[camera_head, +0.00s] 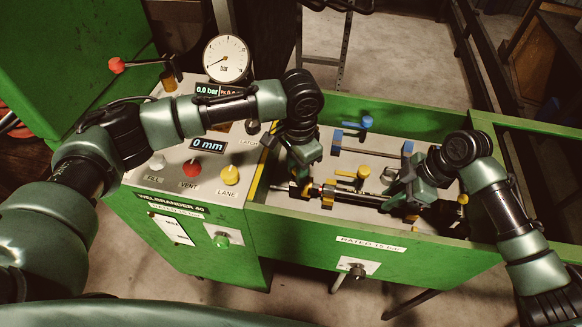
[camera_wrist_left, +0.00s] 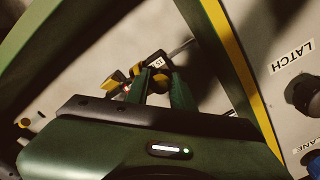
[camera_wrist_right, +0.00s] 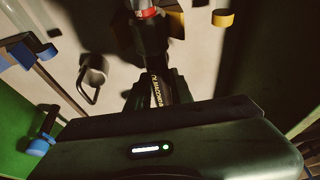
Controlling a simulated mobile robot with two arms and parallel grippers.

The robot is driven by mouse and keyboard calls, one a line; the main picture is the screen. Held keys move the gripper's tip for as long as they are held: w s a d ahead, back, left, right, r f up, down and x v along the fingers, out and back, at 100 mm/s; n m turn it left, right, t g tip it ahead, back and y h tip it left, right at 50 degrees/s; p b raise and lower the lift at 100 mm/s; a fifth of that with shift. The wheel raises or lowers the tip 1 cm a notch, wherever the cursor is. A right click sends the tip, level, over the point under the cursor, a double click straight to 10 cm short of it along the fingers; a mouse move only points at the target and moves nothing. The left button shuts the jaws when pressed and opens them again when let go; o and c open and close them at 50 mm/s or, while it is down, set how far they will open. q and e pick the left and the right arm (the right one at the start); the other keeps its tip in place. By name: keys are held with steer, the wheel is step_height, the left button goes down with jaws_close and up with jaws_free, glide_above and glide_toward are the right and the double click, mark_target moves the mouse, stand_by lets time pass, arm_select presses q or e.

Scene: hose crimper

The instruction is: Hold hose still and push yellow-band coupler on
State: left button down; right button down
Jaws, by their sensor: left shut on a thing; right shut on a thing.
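My left gripper (camera_head: 301,186) is shut on a small dark fitting, which I take to be the coupler, at the left end of the green-walled bay. In the left wrist view a white tag marked 15 (camera_wrist_left: 158,62) sits at its fingertips, with yellow pieces (camera_wrist_left: 112,80) beside them; the fingers hide much of the fitting, and I cannot tell which yellow is its band. My right gripper (camera_head: 397,194) is shut on the black hose (camera_wrist_right: 156,90), which carries yellow print. Red and yellow parts show beyond the hose. Whether coupler and hose touch is unclear.
In the bay, a blue-ended bar fixture (camera_head: 370,147) and a yellow knob (camera_head: 363,172) stand behind the hose. Green walls enclose the bay. The control panel with gauge (camera_head: 227,59), red button (camera_head: 191,167) and yellow button (camera_head: 229,174) is at left.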

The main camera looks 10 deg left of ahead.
arm_select(q)
steer(key=shift+d+r, duration=0.15)
steer(key=shift+d, duration=0.95)
steer(key=c, duration=1.3)
jaws_free()
steer(key=shift+o, duration=0.2)
arm_select(e)
steer(key=shift+w+d, duration=0.1)
steer(key=shift+d, duration=0.05)
arm_select(q)
step_height(320, 180, up, 12)
arm_select(e)
steer(key=c, duration=1.2)
jaws_free()
steer(key=shift+o, duration=0.2)
steer(key=shift+r, duration=0.1)
